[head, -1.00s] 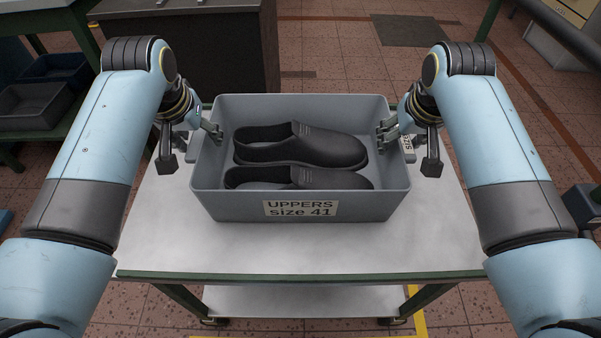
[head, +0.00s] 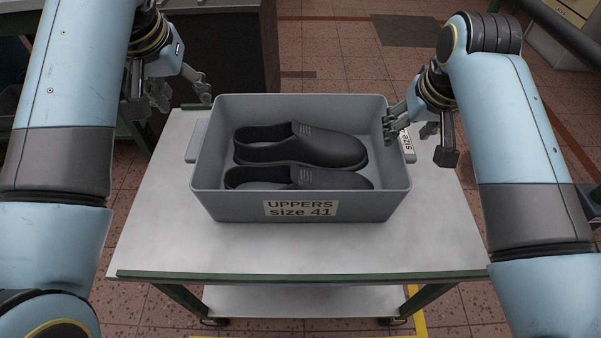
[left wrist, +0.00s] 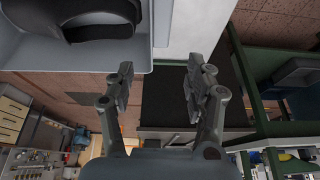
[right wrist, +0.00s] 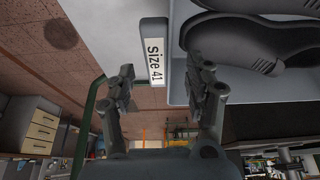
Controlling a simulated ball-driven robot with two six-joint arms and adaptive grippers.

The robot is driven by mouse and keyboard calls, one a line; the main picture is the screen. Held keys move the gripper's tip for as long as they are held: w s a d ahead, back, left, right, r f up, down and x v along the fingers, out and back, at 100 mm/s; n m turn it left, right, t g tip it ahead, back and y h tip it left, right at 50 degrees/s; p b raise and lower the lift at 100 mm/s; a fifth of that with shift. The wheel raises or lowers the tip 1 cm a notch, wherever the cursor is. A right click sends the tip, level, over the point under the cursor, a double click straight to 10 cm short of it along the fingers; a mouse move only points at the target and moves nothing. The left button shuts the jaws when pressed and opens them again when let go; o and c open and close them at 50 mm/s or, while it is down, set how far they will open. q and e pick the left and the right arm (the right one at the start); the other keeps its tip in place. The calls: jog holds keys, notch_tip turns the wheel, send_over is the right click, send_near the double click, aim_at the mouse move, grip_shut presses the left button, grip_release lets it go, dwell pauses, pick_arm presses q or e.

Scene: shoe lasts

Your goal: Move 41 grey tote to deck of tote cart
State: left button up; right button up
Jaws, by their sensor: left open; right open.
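The grey tote (head: 234,204) sits level on the pale top of the cart (head: 150,245). Its front label reads "UPPERS size 41", and two black shoe uppers (head: 300,146) lie inside. My left gripper (head: 186,100) is open and empty, up and to the left of the tote's back left corner, apart from it. In the left wrist view the tote's wall (left wrist: 85,60) shows beside the open fingers (left wrist: 158,82). My right gripper (head: 398,125) is open at the tote's right wall. In the right wrist view the handle with a "size 41" tag (right wrist: 153,62) lies ahead of the open fingers (right wrist: 160,82).
The cart top is bare in front of the tote and on both sides. A lower shelf (head: 300,300) shows under the top. A dark cabinet (head: 225,60) stands behind at the left. Yellow floor tape (head: 419,318) runs below the cart.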

jog(key=shift+v, duration=1.5)
